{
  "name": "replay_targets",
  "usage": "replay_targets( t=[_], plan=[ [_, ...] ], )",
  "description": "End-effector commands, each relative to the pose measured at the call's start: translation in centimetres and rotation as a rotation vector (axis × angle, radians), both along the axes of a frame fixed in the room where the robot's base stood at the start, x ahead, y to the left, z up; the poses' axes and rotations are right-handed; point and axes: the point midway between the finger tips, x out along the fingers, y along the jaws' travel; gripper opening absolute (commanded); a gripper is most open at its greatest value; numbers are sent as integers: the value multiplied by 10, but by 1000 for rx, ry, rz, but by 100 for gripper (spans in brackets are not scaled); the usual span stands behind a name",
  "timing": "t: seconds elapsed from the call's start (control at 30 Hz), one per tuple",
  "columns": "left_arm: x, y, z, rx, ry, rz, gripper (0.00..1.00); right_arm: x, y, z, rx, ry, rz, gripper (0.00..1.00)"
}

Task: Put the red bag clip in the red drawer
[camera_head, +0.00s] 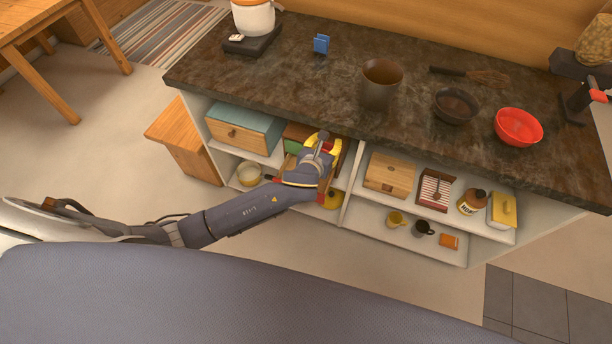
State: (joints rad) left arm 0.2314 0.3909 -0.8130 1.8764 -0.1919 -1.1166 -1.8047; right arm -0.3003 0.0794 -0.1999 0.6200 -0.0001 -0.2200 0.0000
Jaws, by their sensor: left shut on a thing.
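My left gripper (321,150) is at the front of the middle of the shelf unit, below the counter edge. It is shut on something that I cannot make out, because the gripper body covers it. Small red and yellow patches show around the gripper, but I cannot tell whether any of them is the red bag clip. The gripper hides much of that box, and I cannot make out a red drawer clearly.
The dark counter (230,85) holds a blue object (321,44), a brown pot (381,85), a dark bowl (456,106) and a red bowl (518,127). Floor in front is clear.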

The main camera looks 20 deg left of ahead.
Motion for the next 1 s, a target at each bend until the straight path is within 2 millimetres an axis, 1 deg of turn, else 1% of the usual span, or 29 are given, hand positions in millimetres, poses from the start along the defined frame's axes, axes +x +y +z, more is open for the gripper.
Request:
replay_targets(
  t=[0.03, 0.2, 0.3, 0.4, 0.47, 0.57, 1.0],
  plan=[
    [6, 14, -6, 7, 0, 1, 19, 0, 0, 0, 0, 0, 0, 44],
    [20, 45, -19, 4, 0, 1, 19, 0, 0, 0, 0, 0, 0, 44],
    [25, 56, -24, 2, 0, 1, 19, 0, 0, 0, 0, 0, 0, 44],
    [28, 64, -29, 2, 1, 1, 19, 0, 0, 0, 0, -1, 0, 44],
    [28, 66, -34, 1, 2, 3, 19, 0, 0, 0, 0, 0, 0, 44],
    [29, 67, -50, 0, 3, 4, 19, 0, 0, 0, 0, -1, 0, 44],
    [28, 67, -147, 1, 6, 3, 19, 0, 0, 0, 0, -1, 0, 44]
  ],
)
